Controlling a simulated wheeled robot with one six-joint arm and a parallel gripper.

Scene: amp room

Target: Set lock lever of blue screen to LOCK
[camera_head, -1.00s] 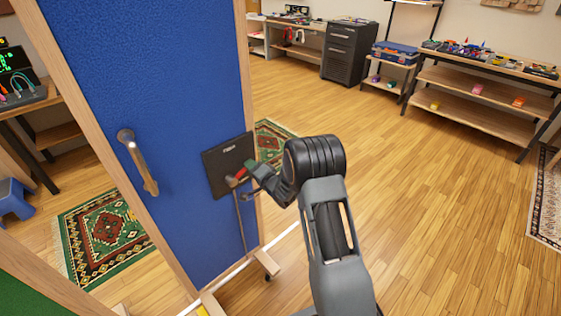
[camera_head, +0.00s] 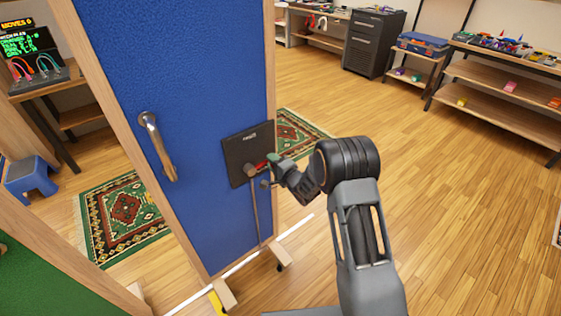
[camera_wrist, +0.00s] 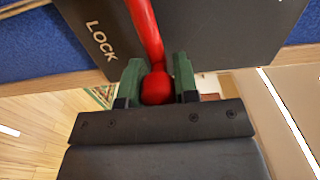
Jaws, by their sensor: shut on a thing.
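The blue screen (camera_head: 190,90) stands upright in a wooden frame left of my arm. A dark lock plate (camera_head: 238,150) is fixed near its right edge, and the word LOCK shows on the plate (camera_wrist: 130,35) in the wrist view. The red lock lever (camera_wrist: 147,35) ends in a round red knob. My gripper (camera_wrist: 157,85) has its green fingers on both sides of the knob, shut on it. In the head view my gripper (camera_head: 272,162) is at the plate's right side and hides part of the lever. The lever's exact setting cannot be told.
A curved handle (camera_head: 160,148) sticks out from the blue screen left of the plate. The screen's wooden feet (camera_head: 282,254) reach onto the floor. A green panel (camera_head: 40,280) stands at lower left. Open wooden floor (camera_head: 440,200) lies to the right.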

